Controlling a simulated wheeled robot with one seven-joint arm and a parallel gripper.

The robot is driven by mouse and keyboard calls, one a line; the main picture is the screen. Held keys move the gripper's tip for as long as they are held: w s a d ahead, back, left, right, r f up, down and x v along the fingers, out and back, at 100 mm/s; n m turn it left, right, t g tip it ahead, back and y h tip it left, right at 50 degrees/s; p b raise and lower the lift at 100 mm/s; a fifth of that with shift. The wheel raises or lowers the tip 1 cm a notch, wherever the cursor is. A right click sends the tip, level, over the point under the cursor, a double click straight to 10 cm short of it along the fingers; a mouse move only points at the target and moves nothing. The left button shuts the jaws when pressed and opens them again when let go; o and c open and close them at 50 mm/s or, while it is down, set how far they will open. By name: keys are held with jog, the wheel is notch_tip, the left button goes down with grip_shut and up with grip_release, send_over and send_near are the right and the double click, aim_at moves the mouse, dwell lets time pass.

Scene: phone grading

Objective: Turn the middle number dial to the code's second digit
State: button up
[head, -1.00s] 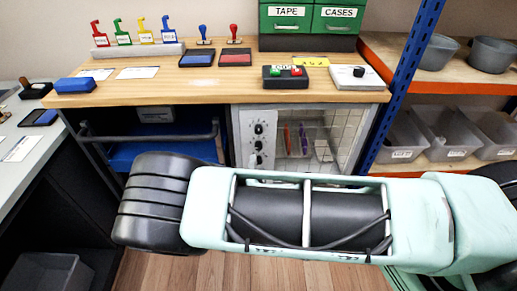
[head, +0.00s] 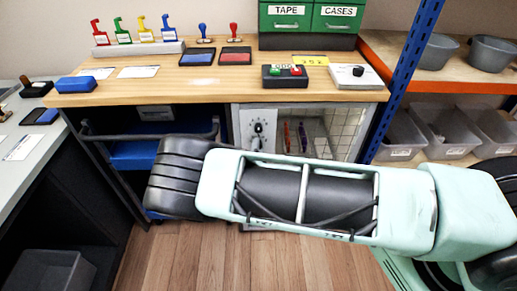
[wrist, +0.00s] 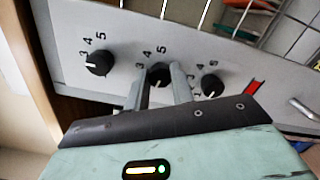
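Three black number dials sit in a row on a pale panel. The wrist view shows the left dial (wrist: 99,63), the middle dial (wrist: 159,74) and the right dial (wrist: 212,85), with printed digits such as 3, 4 and 5 beside them. My gripper (wrist: 159,76) has its two fingers apart, one on each side of the middle dial. Whether they press on it I cannot tell. In the head view the top dial (head: 258,128) shows, and my arm hides the lower ones. A yellow note (head: 310,60) on the bench carries digits too small to read surely.
The panel belongs to a wire-fronted cabinet (head: 340,129) under the wooden bench (head: 200,95). A blue rack upright (head: 408,75) stands to its right, and a dark cart frame (head: 150,136) to its left. Wire bars (wrist: 237,22) run beside the dials.

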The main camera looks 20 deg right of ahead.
jog(key=shift+m, duration=0.3)
jog(key=shift+f+m+y+b, duration=0.1)
jog(key=shift+m+y+b, duration=0.35)
jog(key=shift+m+b, duration=5.1)
jog(key=shift+f+m+y+b, duration=0.1)
jog(key=shift+m+y+b, duration=0.95)
jog(key=shift+m, duration=8.4)
jog(key=shift+r+h+b, duration=0.15)
jog(key=shift+h+b, duration=0.45)
jog(key=shift+b, duration=0.1)
jog(key=o, duration=1)
